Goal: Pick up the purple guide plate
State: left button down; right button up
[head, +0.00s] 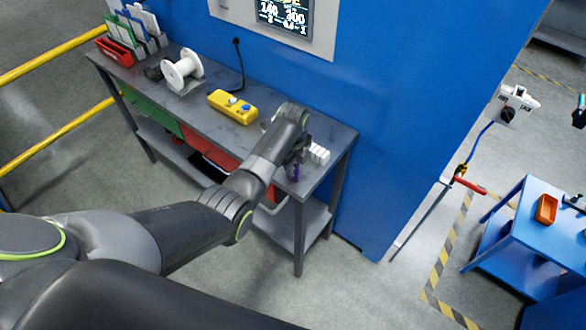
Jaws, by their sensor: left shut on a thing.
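The purple guide plate (295,172) shows as a small purple patch at the right end of the grey workbench (240,140). My left gripper (296,160) is shut on it, near the bench's front edge. The wrist and fingers hide most of the plate. I cannot tell whether the plate touches the bench top. My right gripper is not in view.
White blocks (319,153) stand just right of my left gripper. A yellow control box (232,106), a white spool (182,72) and a red bin (115,52) are farther left on the bench. A blue wall (400,90) rises behind. A blue table (530,240) stands at right.

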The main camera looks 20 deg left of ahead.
pick_arm(q)
jog(key=shift+r, duration=0.55)
notch_tip(320, 180, up, 7)
jog(key=shift+w+r+b, duration=0.1)
jog(key=shift+b, duration=0.75)
jog(key=shift+r, duration=0.35)
jog(key=shift+b, duration=0.45)
notch_tip(320, 180, down, 7)
jog(key=b, duration=0.7)
jog(key=shift+r, duration=0.1)
